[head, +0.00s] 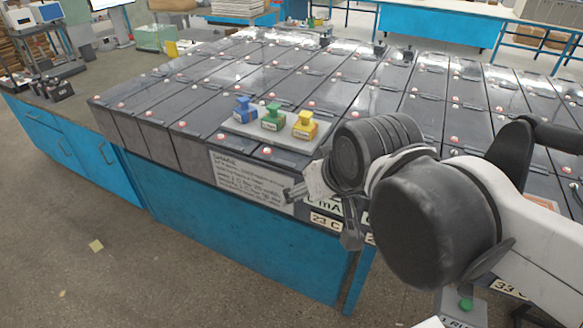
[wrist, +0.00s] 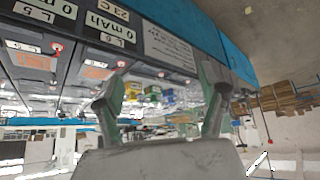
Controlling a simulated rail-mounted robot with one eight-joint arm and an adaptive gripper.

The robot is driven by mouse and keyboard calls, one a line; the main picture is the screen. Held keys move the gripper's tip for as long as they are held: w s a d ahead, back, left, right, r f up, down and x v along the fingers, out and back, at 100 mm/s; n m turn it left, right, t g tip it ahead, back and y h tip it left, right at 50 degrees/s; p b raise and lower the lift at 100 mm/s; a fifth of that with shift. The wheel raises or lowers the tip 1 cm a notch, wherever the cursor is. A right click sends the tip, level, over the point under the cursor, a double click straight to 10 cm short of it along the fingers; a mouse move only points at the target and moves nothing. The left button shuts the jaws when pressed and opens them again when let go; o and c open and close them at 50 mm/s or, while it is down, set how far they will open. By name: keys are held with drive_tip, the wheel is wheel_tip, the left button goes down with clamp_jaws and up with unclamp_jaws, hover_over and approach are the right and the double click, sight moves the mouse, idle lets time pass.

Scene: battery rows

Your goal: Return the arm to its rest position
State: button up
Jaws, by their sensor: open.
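My arm reaches in from the right in the head view, in front of the battery rows (head: 330,90). My gripper (head: 318,215) is at the front edge of the batteries, beside a white sign (head: 250,178) with writing. In the wrist view my gripper (wrist: 165,92) shows two fingers spread wide apart with nothing between them. The wrist picture is turned, with the battery labels upside down at the upper left. My arm hides part of the batteries and labels on the right.
A grey tray (head: 240,127) on the batteries holds a blue block (head: 244,110), a green block (head: 272,119) and a yellow block (head: 305,127). A green button on a box (head: 465,304) is below my arm. Floor at the left is mostly clear.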

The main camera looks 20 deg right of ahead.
drive_tip(key=shift+s+f, duration=0.55)
drive_tip(key=shift+s, duration=0.2)
wheel_tip(320, 180, down, 5)
drive_tip(key=b, duration=0.4)
drive_tip(key=shift+r+b, duration=0.2)
drive_tip(key=shift+b, duration=0.1)
